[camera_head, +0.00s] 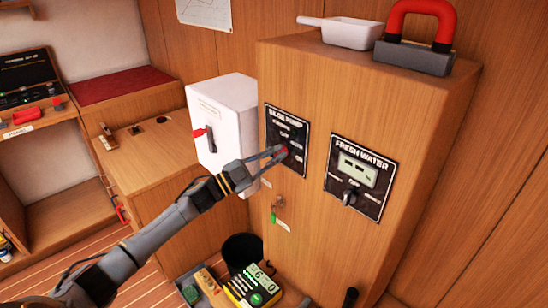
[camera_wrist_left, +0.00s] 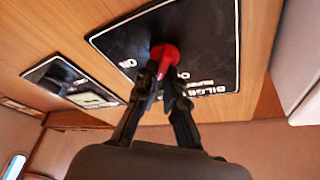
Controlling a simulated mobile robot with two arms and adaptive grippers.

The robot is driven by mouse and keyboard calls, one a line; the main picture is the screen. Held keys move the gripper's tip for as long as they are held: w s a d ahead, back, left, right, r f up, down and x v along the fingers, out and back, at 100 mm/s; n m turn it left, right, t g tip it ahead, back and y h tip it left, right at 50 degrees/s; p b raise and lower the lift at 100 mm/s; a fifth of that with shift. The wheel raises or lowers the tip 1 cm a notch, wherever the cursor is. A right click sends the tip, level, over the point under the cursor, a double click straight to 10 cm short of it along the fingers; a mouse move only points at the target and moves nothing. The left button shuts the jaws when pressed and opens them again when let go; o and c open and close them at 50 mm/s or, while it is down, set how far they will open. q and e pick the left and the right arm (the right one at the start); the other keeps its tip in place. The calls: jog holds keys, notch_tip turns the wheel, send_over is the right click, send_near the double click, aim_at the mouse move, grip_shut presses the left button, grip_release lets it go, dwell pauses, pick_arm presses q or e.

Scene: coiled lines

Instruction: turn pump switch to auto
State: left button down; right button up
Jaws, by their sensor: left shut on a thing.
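The bilge pump panel (camera_head: 284,138) is a black plate with white lettering on the side of a wooden cabinet. It also shows in the left wrist view (camera_wrist_left: 212,50). Its red switch knob (camera_wrist_left: 164,56) sits between the fingertips of my left gripper (camera_wrist_left: 164,78), which is shut on it. The panel's position labels are only partly legible, so I cannot tell the switch's setting. My right gripper is not in view.
The fresh water panel (camera_head: 361,178) with its own dark knob is right of the bilge panel. A white pan (camera_head: 347,32) and red-handled block (camera_head: 414,56) stand on top.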

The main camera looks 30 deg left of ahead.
pick_arm(q)
jog(key=shift+m, duration=0.4)
jog(key=c, duration=1.4)
grip_release()
jog(key=shift+c, duration=0.2)
jog(key=v, duration=1.2)
jog(key=shift+a, duration=0.1)
